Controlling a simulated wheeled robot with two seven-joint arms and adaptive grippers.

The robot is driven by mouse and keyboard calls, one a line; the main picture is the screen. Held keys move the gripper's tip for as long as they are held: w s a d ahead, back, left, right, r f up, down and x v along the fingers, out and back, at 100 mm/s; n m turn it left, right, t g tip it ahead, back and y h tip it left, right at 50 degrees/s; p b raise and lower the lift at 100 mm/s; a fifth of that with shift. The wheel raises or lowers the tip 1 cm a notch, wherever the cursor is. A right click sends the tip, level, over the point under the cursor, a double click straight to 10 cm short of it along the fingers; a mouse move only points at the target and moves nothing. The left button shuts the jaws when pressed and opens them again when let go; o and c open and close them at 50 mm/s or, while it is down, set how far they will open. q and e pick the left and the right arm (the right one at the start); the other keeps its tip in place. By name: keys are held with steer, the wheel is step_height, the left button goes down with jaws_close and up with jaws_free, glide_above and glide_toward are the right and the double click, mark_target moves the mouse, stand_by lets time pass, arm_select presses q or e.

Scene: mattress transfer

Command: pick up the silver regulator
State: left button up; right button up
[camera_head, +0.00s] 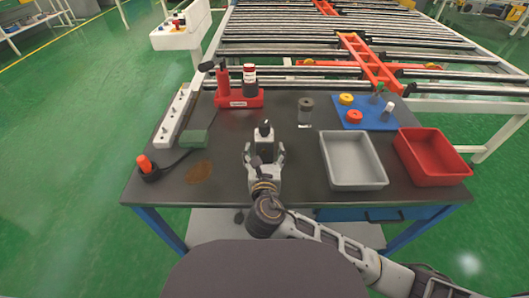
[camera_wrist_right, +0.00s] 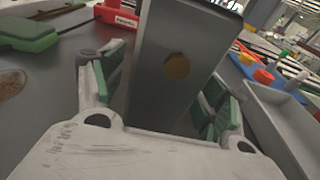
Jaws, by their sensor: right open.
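The silver regulator (camera_head: 264,135), a boxy light-grey body with a black knob on top, appears to stand upright on the dark table (camera_head: 225,185). In the right wrist view, a tall grey box face with a brownish round spot (camera_wrist_right: 165,75) fills the middle. My right gripper (camera_head: 265,153) is open, with its two fingers on either side of the regulator. In the right wrist view the green-padded fingers (camera_wrist_right: 163,92) flank the box; a gap shows on the left, and contact on the right is unclear. The regulator's lower part is hidden by the gripper. My left gripper is not in view.
A grey tray (camera_head: 380,181) and red bin (camera_head: 462,174) stand to the right. A blue mat (camera_head: 349,122) holds small parts. A metal cylinder (camera_head: 306,104), a red holder (camera_head: 238,102) with bottles, and a white power strip (camera_head: 172,120) are behind or left. Rollers lie beyond.

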mark_target(264, 130)
jaws_close()
steer(key=shift+r, duration=0.1)
steer(key=shift+r, duration=0.1)
stand_by(0.4)
steer(key=shift+r, duration=0.15)
steer(key=shift+r+p, duration=0.35)
steer(key=shift+r, duration=0.5)
step_height(264, 130, up, 5)
steer(key=shift+f+p, duration=0.2)
steer(key=shift+p, duration=0.4)
arm_select(q)
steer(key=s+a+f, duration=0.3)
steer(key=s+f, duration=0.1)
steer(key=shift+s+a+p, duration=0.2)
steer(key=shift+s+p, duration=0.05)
steer(key=shift+p, duration=0.15)
arm_select(e)
steer(key=shift+r, duration=1.65)
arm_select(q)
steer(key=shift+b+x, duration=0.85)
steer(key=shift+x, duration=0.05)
arm_select(e)
steer(key=shift+f, duration=4.2)
